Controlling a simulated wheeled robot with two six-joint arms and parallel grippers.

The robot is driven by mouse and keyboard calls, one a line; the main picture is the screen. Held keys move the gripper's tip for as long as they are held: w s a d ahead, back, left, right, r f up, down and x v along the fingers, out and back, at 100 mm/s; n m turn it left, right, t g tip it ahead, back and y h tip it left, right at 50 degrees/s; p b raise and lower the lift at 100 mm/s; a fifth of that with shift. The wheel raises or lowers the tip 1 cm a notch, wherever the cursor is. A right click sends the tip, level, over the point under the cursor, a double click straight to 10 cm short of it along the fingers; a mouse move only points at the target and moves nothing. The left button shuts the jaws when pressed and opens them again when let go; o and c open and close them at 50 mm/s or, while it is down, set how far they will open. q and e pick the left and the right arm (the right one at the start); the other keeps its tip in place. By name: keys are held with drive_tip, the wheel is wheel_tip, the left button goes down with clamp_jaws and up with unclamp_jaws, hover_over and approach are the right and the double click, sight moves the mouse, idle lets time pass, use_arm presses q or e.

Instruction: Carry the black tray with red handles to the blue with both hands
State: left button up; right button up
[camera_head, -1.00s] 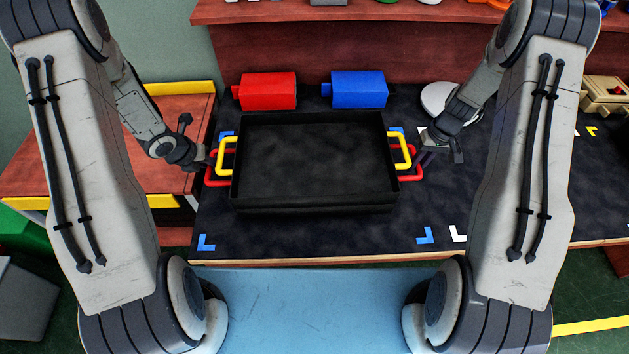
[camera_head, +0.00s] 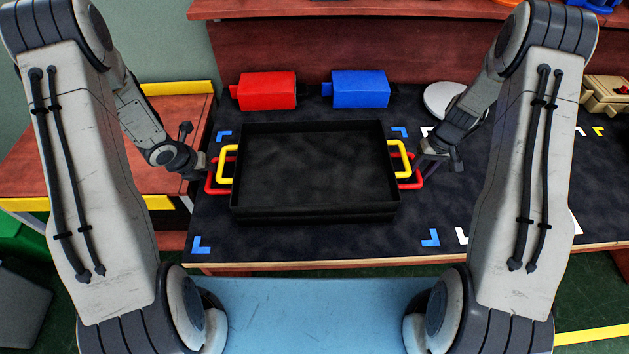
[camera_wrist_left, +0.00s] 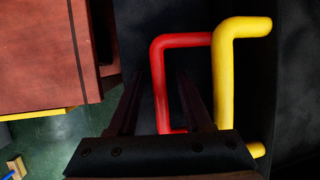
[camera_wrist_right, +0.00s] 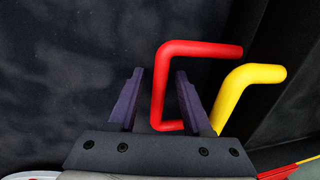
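A black tray (camera_head: 315,211) lies inside the blue corner marks (camera_head: 201,245) on the dark mat. Yellow and red handles show at both ends, the red lower; this looks like two stacked trays, though the seam is unclear. My left gripper (camera_wrist_left: 158,85) is open, its fingers either side of the left red handle (camera_wrist_left: 181,40), with gaps. My right gripper (camera_wrist_right: 158,80) is open around the right red handle (camera_wrist_right: 200,48), with gaps. The yellow handles (camera_wrist_left: 224,75) (camera_wrist_right: 232,95) are outside the fingers. In the head view my right gripper (camera_head: 424,161) is at the tray's right end.
A red box (camera_head: 267,91) and a blue box (camera_head: 360,89) stand behind the tray. A white disc (camera_head: 443,97) lies behind my right gripper. White corner marks (camera_head: 462,236) lie right of the blue ones, with free mat there. A beige crate (camera_head: 606,95) is far right.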

use_arm(q)
drive_tip(key=v, duration=1.2)
use_arm(e)
wheel_tip(320, 180, up, 12)
drive_tip(key=d, duration=0.2)
drive_tip(key=shift+d+f, duration=0.1)
idle(0.3)
